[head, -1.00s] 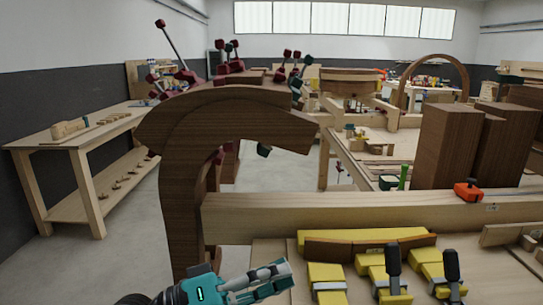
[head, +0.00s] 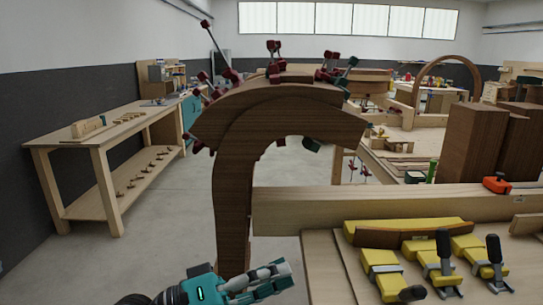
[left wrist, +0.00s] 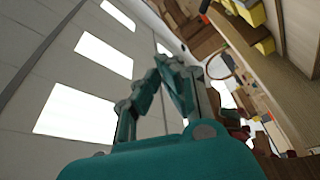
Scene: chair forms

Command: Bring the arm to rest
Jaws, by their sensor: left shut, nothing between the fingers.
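My left gripper (head: 282,277) shows at the bottom of the head view, left of the near workbench (head: 325,265). Its fingers are shut and empty, and they touch nothing that I can see. In the left wrist view its fingers (left wrist: 165,68) come together at the tips, against the ceiling and bright windows. My right gripper is in neither view.
A curved dark wood form (head: 235,165) stands just beyond my left gripper, with red-headed clamps (head: 328,72) along its top. A pale beam (head: 400,208) and yellow clamp blocks (head: 380,268) lie on the near bench. A side table (head: 95,140) stands left. Floor between is clear.

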